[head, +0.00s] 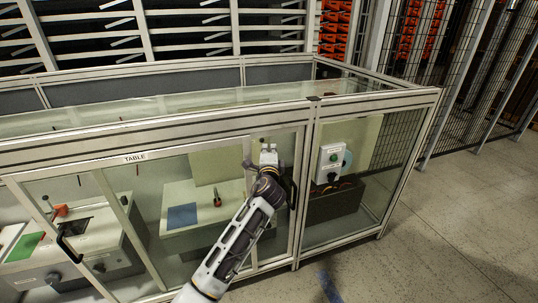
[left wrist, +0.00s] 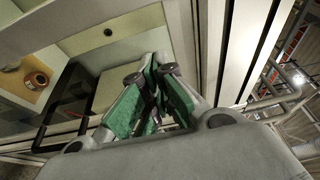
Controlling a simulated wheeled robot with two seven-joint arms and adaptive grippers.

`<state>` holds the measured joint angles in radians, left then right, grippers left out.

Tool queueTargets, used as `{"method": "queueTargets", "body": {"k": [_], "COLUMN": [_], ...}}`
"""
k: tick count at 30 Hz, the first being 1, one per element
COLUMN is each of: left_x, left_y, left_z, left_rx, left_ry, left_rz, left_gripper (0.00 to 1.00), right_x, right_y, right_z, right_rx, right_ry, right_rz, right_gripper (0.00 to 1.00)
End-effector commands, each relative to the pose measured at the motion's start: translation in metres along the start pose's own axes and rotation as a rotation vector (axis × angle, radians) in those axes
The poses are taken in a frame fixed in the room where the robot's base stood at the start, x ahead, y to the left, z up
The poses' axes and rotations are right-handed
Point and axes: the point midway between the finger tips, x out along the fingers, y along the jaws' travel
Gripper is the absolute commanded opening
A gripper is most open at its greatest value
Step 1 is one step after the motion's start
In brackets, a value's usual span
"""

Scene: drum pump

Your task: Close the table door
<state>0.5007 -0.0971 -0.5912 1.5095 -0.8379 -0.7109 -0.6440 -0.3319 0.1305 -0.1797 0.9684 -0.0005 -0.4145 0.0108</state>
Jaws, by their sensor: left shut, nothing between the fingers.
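The table (head: 135,158) is a long aluminium-framed glass cabinet with a TABLE label on its upper front rail. Its front has framed glass door panels. One black door handle (head: 68,243) is at the left. Another black handle (head: 292,193) is at the right, partly hidden by my left gripper (head: 268,153). That gripper is shut and empty, in front of the glass near the right-hand door upright. In the left wrist view its green-padded fingers (left wrist: 152,68) are together, and a black handle (left wrist: 66,108) shows left of them, apart. Contact with the door is unclear. My right gripper is out of view.
Behind the glass are a pale panel with a blue square (head: 182,216) and a control box (head: 331,163) with a green button. The cabinet's right corner post (head: 408,170) borders open floor (head: 440,230). Black mesh fencing (head: 425,130) stands at the back right.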

Motion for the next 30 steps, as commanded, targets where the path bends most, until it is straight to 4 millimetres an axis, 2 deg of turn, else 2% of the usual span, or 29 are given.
{"method": "queueTargets", "body": {"k": [11, 22, 30], "left_x": [0.019, 0.01, 0.005], "left_y": [-0.001, 0.0, 0.0], "left_z": [0.001, 0.026, 0.037], "left_rx": [0.0, 0.0, 0.001], "left_ry": [-0.001, -0.001, 0.0], "left_rz": [-0.001, 0.0, 0.001], "left_gripper": [0.0, 0.0, 0.0], "right_x": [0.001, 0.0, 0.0], "right_y": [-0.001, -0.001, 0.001], "right_z": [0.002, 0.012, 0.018], "right_rx": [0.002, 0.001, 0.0], "right_ry": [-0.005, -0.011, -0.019], "right_rz": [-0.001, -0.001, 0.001], "right_gripper": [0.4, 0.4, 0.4]}}
